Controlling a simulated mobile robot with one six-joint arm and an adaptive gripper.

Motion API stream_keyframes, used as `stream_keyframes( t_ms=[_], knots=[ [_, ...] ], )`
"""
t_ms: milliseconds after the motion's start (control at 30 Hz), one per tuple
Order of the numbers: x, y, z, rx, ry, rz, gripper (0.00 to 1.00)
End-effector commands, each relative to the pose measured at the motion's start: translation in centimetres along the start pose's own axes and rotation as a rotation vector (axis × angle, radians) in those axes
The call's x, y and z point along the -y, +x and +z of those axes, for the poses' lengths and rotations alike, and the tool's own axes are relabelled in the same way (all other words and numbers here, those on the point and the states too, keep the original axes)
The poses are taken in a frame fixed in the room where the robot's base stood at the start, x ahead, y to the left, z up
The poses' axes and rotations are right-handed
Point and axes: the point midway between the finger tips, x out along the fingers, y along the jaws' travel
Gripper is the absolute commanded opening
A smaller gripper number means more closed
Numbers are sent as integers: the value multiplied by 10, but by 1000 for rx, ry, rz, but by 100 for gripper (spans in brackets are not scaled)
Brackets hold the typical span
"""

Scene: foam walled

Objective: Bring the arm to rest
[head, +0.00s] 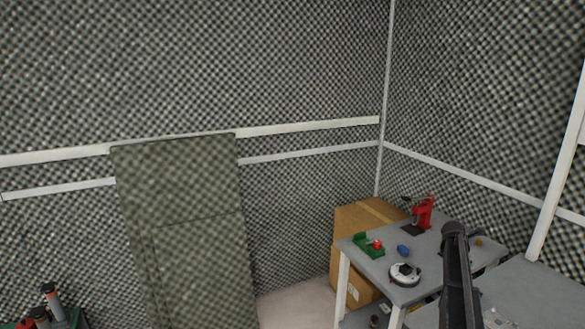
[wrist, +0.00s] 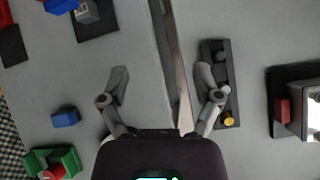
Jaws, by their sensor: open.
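My gripper (wrist: 162,84) is open in the wrist view, its two fingers spread wide with nothing held between them. A long strip with a metallic face (wrist: 172,60) runs down the picture between the fingers; I cannot tell whether it is touched. The grey tabletop (wrist: 135,45) lies below. In the head view my dark arm reaches up in front of the grey table (head: 372,258), and the gripper itself cannot be made out there.
The table holds a green holder (head: 361,246) with a red piece, a blue block (head: 403,250), a white round item (head: 405,272) and a red device (head: 424,212). A dark tray (wrist: 216,62) lies near the right finger. A cardboard box (head: 350,222) stands behind the table.

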Motion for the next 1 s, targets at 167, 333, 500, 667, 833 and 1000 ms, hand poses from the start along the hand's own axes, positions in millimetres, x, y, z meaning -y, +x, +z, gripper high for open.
stream_keyframes(
  t_ms=[167,333,500,667,833,1000],
  knots=[
    [5,-27,-44,-48,135,1,82],
    [13,-65,-103,-119,333,-13,82],
    [26,-104,-163,-192,544,-50,82],
    [42,-140,-217,-255,739,-104,82],
    [65,-178,-271,-310,936,-181,82],
    [93,-216,-321,-349,1126,-277,82]
  ],
)
